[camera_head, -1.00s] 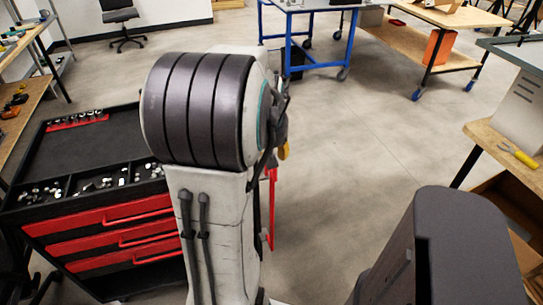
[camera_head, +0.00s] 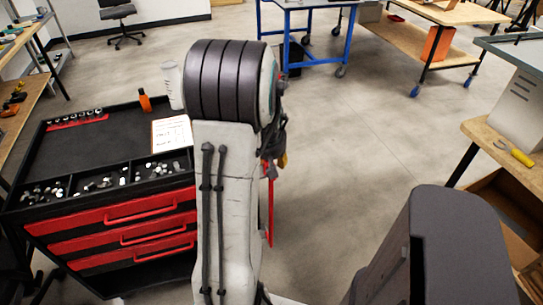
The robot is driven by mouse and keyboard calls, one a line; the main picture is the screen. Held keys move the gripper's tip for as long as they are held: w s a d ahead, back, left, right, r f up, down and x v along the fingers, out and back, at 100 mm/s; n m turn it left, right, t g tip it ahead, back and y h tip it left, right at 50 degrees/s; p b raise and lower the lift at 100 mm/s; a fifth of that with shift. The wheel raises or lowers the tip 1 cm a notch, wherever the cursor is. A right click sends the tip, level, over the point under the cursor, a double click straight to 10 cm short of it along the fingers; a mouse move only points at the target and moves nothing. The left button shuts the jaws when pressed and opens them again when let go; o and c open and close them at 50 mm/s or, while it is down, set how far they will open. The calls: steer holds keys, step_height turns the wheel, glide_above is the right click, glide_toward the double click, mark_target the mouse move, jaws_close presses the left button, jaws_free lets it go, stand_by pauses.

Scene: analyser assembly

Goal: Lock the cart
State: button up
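A black tool cart (camera_head: 75,155) with red drawer fronts (camera_head: 130,233) stands at the left in the head view. Its top has a dark tray and small compartments with metal parts. Its wheels and any lock on them are hidden or too dark to make out. My arm stands in front of the cart's right side and covers part of it. My gripper is not clearly seen; the arm's far end is behind its own links.
An orange bottle (camera_head: 145,100), a white container (camera_head: 172,86) and a paper sheet (camera_head: 171,133) are on the cart. A blue-framed table (camera_head: 318,45) and a wooden bench (camera_head: 440,14) stand behind. Yellow-handled pliers (camera_head: 516,153) lie on the right bench. The middle floor is clear.

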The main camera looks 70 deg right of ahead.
steer(key=shift+o, duration=0.3)
jaws_close()
steer(key=shift+a, duration=0.1)
stand_by(0.4)
